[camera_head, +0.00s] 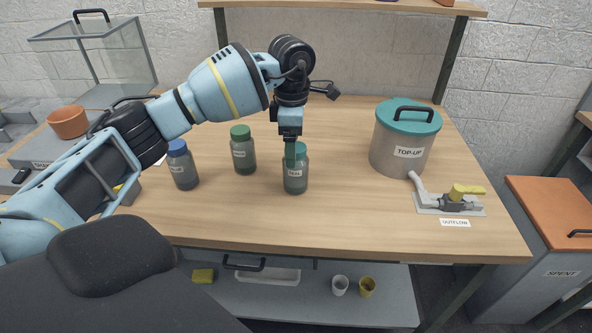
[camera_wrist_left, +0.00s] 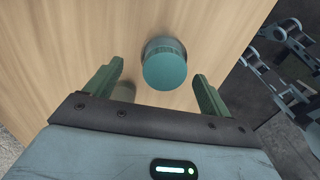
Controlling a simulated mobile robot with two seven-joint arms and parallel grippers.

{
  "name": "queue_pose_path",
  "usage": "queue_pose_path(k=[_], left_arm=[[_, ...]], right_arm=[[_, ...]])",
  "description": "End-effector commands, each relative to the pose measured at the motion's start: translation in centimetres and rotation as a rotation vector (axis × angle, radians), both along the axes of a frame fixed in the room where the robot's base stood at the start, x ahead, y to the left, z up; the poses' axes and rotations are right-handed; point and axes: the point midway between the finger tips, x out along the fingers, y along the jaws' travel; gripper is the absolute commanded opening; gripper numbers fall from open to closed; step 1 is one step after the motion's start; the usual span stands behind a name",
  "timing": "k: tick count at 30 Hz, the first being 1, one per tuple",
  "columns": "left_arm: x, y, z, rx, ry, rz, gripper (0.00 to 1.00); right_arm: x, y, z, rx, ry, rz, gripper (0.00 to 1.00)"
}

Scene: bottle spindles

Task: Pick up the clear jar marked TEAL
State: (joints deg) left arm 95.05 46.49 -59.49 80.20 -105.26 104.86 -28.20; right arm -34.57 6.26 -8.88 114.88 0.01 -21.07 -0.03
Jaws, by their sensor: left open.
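Several clear jars with dark contents stand upright on the wooden table. The one with the teal lid (camera_head: 295,178) is the rightmost of them, and the small print on its label is too small to read surely. My left gripper (camera_head: 290,155) is above and in front of its lid in the head view. In the left wrist view the teal lid (camera_wrist_left: 165,68) is ahead of and between the two green fingers of the open, empty gripper (camera_wrist_left: 160,85). I cannot tell how far the fingertips are above it. My right gripper is not in view.
A green-lidded jar (camera_head: 243,150) and a blue-lidded jar (camera_head: 182,165) stand to the left. A TOP-UP pot (camera_head: 402,150) with a teal lid and an OUTFLOW valve (camera_head: 452,200) are at right. The table (camera_head: 345,215) is clear in front of the jars.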

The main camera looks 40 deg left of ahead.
Motion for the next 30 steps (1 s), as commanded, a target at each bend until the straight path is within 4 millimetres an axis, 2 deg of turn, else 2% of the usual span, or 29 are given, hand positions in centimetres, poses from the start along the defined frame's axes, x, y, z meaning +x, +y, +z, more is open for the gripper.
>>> queue_pose_path(k=[5,12,15,23,30], left_arm=[[0.0,-0.3,-0.9,0.001,0.001,-0.001,0.82],[0.0,-0.7,-4.1,0.001,0.001,0.001,0.82],[0.1,-0.8,-4.9,0.0,-0.002,0.001,0.82],[0.1,-0.8,-5.1,0.0,-0.002,0.0,0.82],[0.1,-0.8,-5.1,0.0,-0.002,0.0,0.51]], right_arm=[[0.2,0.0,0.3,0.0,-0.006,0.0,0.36],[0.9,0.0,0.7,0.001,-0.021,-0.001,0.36],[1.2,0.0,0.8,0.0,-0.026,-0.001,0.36],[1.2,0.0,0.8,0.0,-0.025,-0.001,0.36],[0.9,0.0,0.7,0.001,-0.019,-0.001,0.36]])
